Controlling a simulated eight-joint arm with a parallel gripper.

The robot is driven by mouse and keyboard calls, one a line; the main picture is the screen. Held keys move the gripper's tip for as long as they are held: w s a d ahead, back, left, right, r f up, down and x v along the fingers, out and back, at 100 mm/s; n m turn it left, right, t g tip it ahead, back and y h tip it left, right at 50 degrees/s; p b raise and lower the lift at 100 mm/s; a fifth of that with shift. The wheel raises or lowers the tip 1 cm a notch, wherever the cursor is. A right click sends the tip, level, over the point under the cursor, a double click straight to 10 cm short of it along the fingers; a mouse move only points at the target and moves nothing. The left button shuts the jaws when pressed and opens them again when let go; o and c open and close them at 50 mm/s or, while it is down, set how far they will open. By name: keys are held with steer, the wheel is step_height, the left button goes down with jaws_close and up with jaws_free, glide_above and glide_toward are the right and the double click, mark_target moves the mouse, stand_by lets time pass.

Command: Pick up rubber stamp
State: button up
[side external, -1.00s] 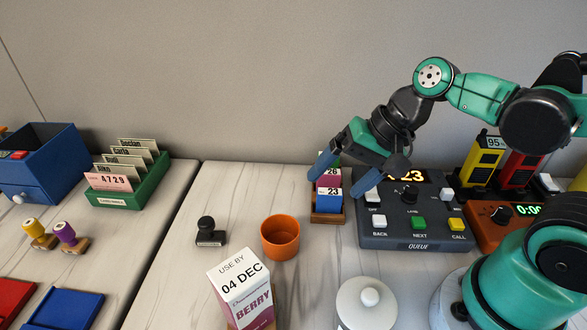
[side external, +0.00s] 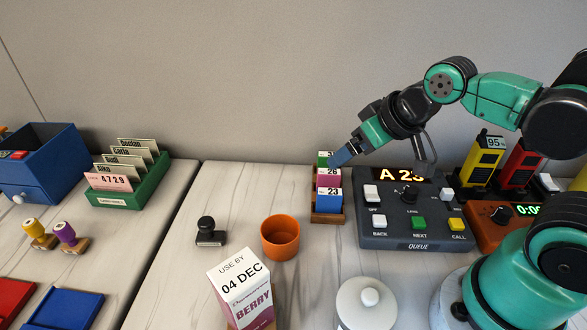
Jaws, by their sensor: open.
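A black rubber stamp (side external: 208,232) with a round knob stands upright on the light table, left of the orange cup. Two more stamps, one with a yellow knob (side external: 36,234) and one with a purple knob (side external: 68,237), stand on the surface at the far left. My gripper (side external: 340,157) is open and empty, high over the number-block holder and the queue console, well to the right of the black stamp. Its blue fingers point down and left, and one partly hides the other.
An orange cup (side external: 280,238), a berry carton (side external: 243,289) and a white lidded jar (side external: 367,304) stand near the front. The queue console (side external: 414,230) and the block holder (side external: 328,216) are on the right. A green card box (side external: 125,188) and blue drawer box (side external: 40,165) are at left.

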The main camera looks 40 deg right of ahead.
steer(key=shift+c, duration=0.9)
steer(key=m+g+y, duration=0.4)
steer(key=m+y, duration=0.6)
steer(key=m, duration=0.6)
glide_toward(211, 219)
steer(key=w+a, duration=0.2)
steer(key=a+f+m, duration=0.1)
steer(key=f+m+y, duration=0.1)
steer(key=a+f+m+y, duration=0.1)
steer(key=f, duration=0.1)
steer(key=shift+a+f, duration=0.1)
steer(key=shift+a, duration=0.25)
steer(key=shift+a+f+m+g+y, duration=0.3)
steer(key=shift+a+f+m+g, duration=0.1)
steer(key=shift+m, duration=0.2)
steer(key=shift+x, duration=2.6)
